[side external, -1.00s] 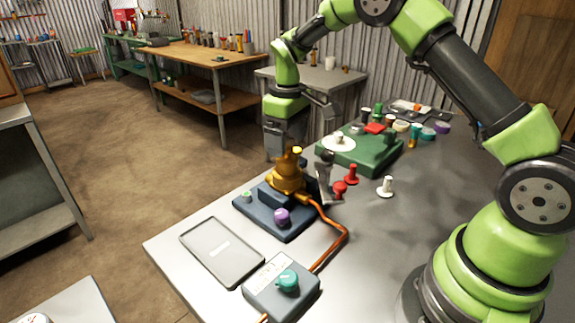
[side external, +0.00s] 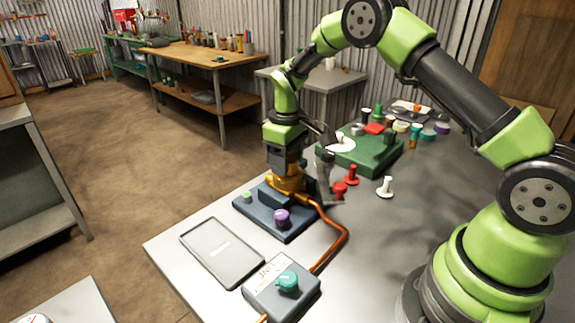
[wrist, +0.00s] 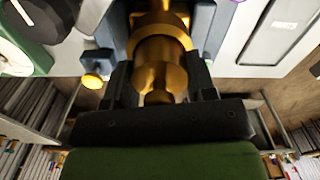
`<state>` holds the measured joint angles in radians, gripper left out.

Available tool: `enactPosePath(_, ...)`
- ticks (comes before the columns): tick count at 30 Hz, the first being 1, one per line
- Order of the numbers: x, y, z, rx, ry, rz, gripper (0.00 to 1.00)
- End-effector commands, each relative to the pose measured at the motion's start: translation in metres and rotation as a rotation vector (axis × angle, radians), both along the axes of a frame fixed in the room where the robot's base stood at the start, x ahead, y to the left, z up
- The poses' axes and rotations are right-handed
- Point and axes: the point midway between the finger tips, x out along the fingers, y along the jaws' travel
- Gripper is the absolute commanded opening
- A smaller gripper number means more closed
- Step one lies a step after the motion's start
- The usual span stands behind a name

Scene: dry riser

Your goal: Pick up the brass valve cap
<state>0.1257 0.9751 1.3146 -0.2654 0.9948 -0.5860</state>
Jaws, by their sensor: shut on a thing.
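The brass valve (side external: 288,183) stands on a dark blue base (side external: 265,217) near the front left of the grey bench, with a copper pipe running from it. My gripper (side external: 283,167) points down over the top of the valve and hides the cap in the side view. In the wrist view the brass cap (wrist: 158,76) sits between the two dark fingers of my gripper (wrist: 160,88), shut on it. The cap is still in line with the valve body; whether it has come apart from it cannot be told.
Red pieces (side external: 351,174), a white peg (side external: 385,187) and a green fixture (side external: 365,152) stand to the right.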

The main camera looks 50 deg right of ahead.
Motion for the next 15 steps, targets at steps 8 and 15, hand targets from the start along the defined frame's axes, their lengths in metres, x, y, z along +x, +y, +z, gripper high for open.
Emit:
enactPosePath(8, 0.001, 0.000, 0.014, -0.001, -0.005, 0.000, 0.23)
enactPosePath(15, 0.001, 0.000, 0.063, -0.001, -0.007, -0.001, 0.23)
